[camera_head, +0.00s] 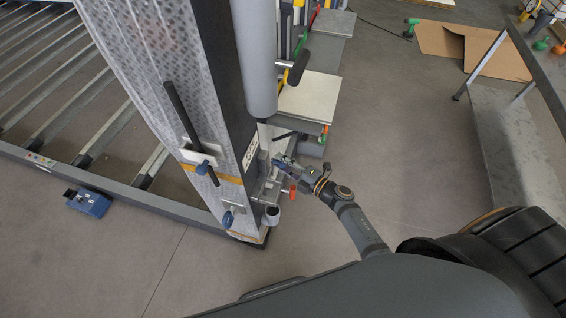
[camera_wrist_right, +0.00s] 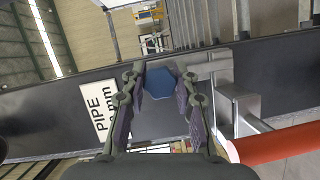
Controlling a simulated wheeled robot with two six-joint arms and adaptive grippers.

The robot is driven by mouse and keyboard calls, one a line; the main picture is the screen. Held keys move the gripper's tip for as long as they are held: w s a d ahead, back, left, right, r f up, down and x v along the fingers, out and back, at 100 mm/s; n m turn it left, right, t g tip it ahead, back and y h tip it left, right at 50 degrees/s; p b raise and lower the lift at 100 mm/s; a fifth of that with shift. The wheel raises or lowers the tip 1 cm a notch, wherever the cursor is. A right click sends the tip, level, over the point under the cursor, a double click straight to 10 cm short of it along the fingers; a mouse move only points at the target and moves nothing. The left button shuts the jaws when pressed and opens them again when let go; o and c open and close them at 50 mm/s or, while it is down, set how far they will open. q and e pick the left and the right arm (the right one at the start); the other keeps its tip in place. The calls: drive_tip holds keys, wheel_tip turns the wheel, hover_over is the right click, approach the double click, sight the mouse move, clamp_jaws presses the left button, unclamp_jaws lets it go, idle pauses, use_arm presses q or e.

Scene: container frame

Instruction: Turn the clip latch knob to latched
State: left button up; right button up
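A blue six-sided knob (camera_wrist_right: 159,82), which looks like the clip latch knob, sits in front of the dark post side, beside a white "PIPE" label (camera_wrist_right: 100,108). My right gripper (camera_wrist_right: 160,86) is open, with one finger on each side of the knob at the fingertips. I cannot tell whether the fingers touch it. In the head view my right gripper (camera_head: 279,162) reaches from the right to the post's dark side, and the knob is hidden or too small to make out there. My left gripper is not in view.
A grey metal bracket (camera_wrist_right: 238,108) and a red-orange handle (camera_wrist_right: 275,146) are close right of the fingers. A grey cylinder (camera_head: 256,60) hangs above the gripper.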

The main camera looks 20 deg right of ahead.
drive_tip(key=o, duration=0.5)
drive_tip(key=v, duration=1.2)
drive_tip(key=shift+f, duration=0.1)
